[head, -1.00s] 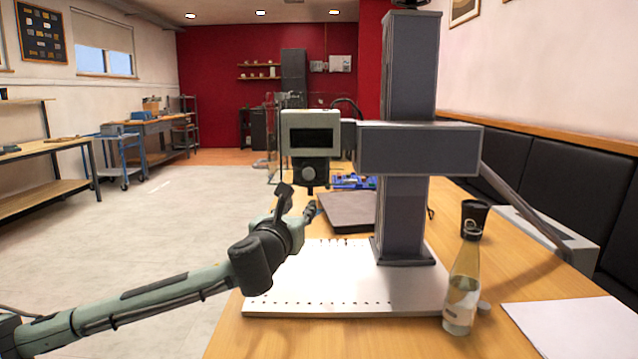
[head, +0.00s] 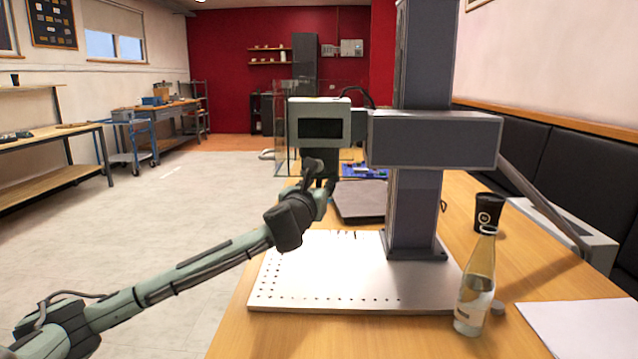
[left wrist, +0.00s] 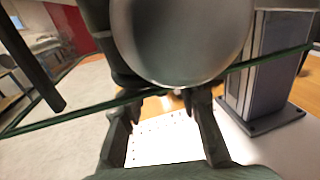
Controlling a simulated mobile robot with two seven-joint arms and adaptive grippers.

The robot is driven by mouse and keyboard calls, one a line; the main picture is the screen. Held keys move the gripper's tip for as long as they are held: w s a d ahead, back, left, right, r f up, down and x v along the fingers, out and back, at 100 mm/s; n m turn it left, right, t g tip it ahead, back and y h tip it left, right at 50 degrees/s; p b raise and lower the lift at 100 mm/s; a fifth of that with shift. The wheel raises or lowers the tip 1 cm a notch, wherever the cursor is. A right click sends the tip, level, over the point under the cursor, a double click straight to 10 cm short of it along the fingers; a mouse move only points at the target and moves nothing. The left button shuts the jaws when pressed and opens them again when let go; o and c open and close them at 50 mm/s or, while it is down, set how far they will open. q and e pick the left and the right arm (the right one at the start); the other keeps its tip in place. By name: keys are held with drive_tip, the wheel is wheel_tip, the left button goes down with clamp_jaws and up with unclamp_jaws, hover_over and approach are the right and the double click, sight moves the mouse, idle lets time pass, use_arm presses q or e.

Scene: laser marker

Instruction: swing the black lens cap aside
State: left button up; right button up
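The laser marker's pale head (head: 320,124) hangs from a dark grey arm (head: 435,138) on a column. Below the head is a black lens part (head: 328,157), largely hidden behind my left gripper (head: 322,187). I cannot make out the black cap separately from it. In the left wrist view, a large round grey glossy face (left wrist: 185,40) with dark parts at its left fills the top. My left gripper (left wrist: 162,98) has its fingers apart just below this face, with the white base plate visible between them. Contact cannot be told. My right gripper is out of view.
The perforated base plate (head: 335,290) lies under the head on the wooden table. A bottle (head: 474,290) and a black cup (head: 488,212) stand to the right, near a white sheet (head: 585,325). A dark flat slab (head: 360,203) lies behind. A thin green edge (left wrist: 80,112) crosses the wrist view.

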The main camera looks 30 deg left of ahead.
use_arm(q)
clamp_jaws()
drive_tip(key=shift+a, duration=0.1)
idle(0.5)
